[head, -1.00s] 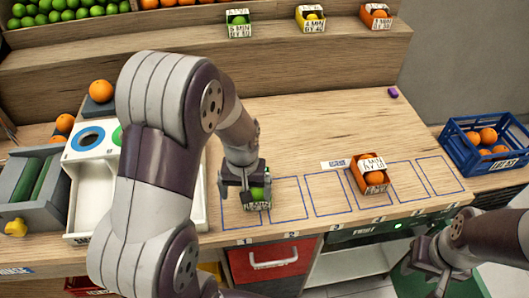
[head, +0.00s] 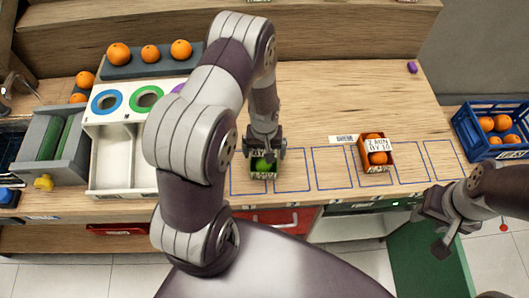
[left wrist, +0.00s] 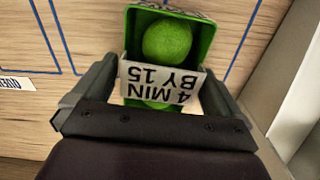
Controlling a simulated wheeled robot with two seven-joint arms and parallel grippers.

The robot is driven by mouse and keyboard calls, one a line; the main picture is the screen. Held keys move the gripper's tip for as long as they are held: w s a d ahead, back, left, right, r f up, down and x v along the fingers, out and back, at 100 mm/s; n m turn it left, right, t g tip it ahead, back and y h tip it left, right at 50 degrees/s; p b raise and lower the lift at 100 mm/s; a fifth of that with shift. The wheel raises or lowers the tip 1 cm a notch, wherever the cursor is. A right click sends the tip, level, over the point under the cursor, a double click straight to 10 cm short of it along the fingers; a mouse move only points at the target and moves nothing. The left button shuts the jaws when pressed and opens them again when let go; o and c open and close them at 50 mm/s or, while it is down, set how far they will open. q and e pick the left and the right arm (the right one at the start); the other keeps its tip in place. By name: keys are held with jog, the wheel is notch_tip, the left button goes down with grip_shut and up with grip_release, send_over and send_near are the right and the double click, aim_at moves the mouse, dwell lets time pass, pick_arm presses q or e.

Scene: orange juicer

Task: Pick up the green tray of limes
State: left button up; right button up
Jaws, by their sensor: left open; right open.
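In the left wrist view the green tray (left wrist: 208,40) holds a lime (left wrist: 167,41) and bears a white label (left wrist: 160,82) reading "4 MIN BY 15", upside down. My left gripper (head: 265,153) is over the tray, with its open fingers on either side of it (left wrist: 160,88). I cannot tell whether the fingers touch the tray. My right gripper (head: 440,225) is open and empty, in front of the counter at the right.
An orange tray (head: 376,153) of oranges stands in a slot to the right. Empty blue-outlined slots (head: 332,168) lie between. A blue crate (head: 490,130) of oranges is at the far right. A white sorting unit with colored rings (head: 125,130) stands at the left.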

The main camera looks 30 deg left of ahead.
pick_arm(q)
jog(key=shift+s+f, duration=0.1)
jog(key=shift+f, duration=0.05)
jog(key=c, duration=0.9)
